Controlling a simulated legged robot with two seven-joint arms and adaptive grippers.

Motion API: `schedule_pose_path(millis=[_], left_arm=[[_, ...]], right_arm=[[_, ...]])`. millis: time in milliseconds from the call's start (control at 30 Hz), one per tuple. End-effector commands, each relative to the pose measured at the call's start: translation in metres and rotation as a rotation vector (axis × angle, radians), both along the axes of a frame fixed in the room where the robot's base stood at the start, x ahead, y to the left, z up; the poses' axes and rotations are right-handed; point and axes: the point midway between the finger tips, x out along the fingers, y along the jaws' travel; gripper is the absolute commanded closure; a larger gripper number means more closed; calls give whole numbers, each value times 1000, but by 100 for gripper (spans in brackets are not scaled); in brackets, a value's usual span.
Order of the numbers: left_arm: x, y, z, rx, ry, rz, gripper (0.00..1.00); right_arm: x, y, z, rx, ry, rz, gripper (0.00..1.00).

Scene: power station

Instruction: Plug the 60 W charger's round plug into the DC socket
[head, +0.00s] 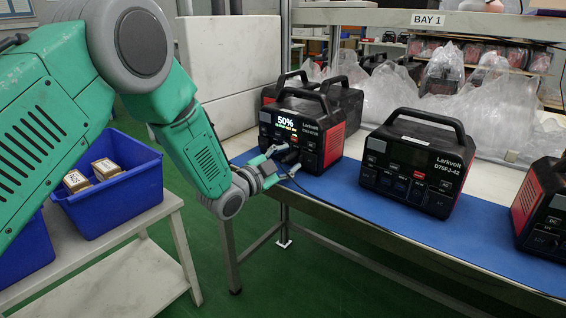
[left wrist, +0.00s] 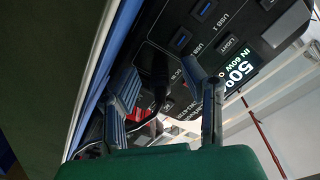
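The power station (head: 308,133) with the lit display stands at the back left of the blue mat. Its screen (left wrist: 238,68) reads 50% and an input of 60 W in the left wrist view. The black round plug (left wrist: 155,73) sits at the station's front by the DC marking, apparently in the socket; the socket's mouth is hidden. Its black cable (head: 303,187) hangs down onto the mat. My left gripper (head: 267,158) is close to the front panel. In the left wrist view my left gripper (left wrist: 160,78) has its fingers spread on either side of the plug. My right gripper is out of view.
Another power station (head: 416,168) stands to the right on the blue mat (head: 352,200), and a third (head: 545,205) is at the right edge. A blue bin (head: 112,205) with small boxes stands on a side table at left. Clear plastic bags lie behind.

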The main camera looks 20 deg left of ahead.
Motion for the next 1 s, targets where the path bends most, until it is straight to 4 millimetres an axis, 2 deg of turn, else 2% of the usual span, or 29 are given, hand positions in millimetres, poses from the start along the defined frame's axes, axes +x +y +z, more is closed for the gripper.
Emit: schedule_pose_path(millis=[167, 400, 600, 767, 1000], left_arm=[[-17, 8, 0, 1, 2, 2, 62], [-64, 29, -1, 0, 4, 2, 62], [-95, 43, -2, 1, 3, 1, 62], [-106, 47, -2, 0, 2, 1, 62], [-108, 48, -1, -1, 1, 1, 62]], right_arm=[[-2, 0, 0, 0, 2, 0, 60], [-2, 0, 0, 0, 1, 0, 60], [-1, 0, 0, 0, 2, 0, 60], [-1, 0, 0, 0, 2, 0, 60], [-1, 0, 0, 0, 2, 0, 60]])
